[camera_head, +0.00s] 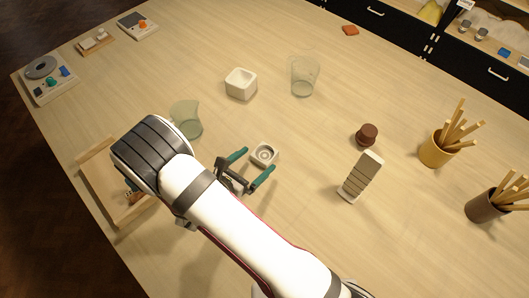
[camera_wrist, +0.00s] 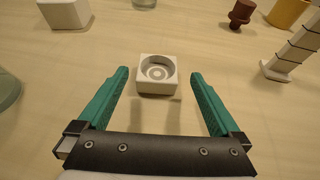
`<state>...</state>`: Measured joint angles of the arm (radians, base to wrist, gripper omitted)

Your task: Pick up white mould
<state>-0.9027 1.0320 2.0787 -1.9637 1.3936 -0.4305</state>
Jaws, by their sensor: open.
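The white mould (camera_head: 264,153) is a small square block with a round ringed hollow on top. It lies on the table just ahead of my gripper (camera_head: 253,164). In the wrist view the mould (camera_wrist: 157,87) stands upright near the middle, between and slightly beyond the tips of my gripper (camera_wrist: 159,78). The two green fingers are wide apart, one on each side, with gaps to the mould. Nothing is held.
A white square bowl (camera_head: 241,84) and a clear glass (camera_head: 304,75) stand behind. A greenish glass (camera_head: 187,118) stands left, beside my arm. A wooden tray (camera_head: 88,163) lies left. A brown stamp (camera_head: 367,134) and a tile stack (camera_head: 361,177) stand right.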

